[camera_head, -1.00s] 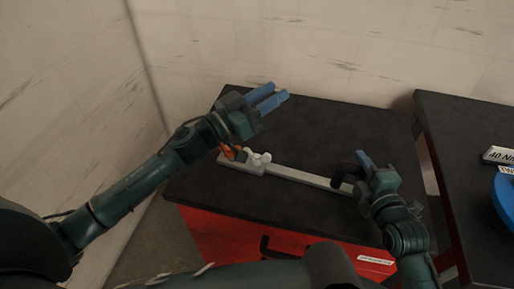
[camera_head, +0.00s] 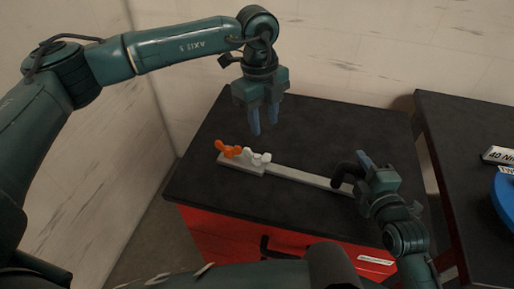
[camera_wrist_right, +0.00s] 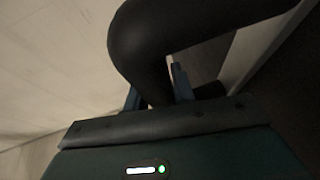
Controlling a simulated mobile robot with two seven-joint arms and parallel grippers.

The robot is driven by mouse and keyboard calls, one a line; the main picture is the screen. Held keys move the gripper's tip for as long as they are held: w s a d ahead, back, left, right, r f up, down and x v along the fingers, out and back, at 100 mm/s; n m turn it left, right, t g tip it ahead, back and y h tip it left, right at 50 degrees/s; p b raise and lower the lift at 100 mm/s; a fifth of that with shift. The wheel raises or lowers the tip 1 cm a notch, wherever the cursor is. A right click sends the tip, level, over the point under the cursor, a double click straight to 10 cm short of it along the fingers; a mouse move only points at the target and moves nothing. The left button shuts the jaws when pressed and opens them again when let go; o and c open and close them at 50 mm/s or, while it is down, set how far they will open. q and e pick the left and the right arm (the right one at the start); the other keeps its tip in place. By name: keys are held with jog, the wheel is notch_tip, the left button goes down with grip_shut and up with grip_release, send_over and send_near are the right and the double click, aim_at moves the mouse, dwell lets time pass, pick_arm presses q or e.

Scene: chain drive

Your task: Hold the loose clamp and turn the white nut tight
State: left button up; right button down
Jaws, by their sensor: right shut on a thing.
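The clamp's light grey bar (camera_head: 300,177) lies on the dark cabinet top. The white nut (camera_head: 261,158), with rounded wings, sits at the bar's left end block, beside an orange winged nut (camera_head: 229,150). My left gripper (camera_head: 261,131) points down above and just behind the white nut, its blue fingers apart and empty. My right gripper (camera_head: 363,166) is shut on the black curved handle (camera_head: 342,174) at the bar's right end. The handle fills much of the right wrist view (camera_wrist_right: 150,50), between the blue fingers; their contact is partly hidden.
The dark cabinet top (camera_head: 330,130) has free room behind the bar. A red drawer front (camera_head: 215,235) with a black handle is below. A second dark table (camera_head: 460,130) at right holds a blue round thing (camera_head: 506,195) and a labelled piece (camera_head: 498,156). Walls stand behind and left.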

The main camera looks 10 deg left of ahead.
aim_at(257, 156)
pick_arm(q)
jog(key=shift+y, duration=0.5)
jog(key=f, duration=0.3)
jog(key=a+f, duration=0.1)
jog(key=f, duration=0.7)
jog(key=shift+w+a+f, duration=0.15)
jog(key=shift+w+a, duration=0.2)
jog(key=shift+c, duration=0.2)
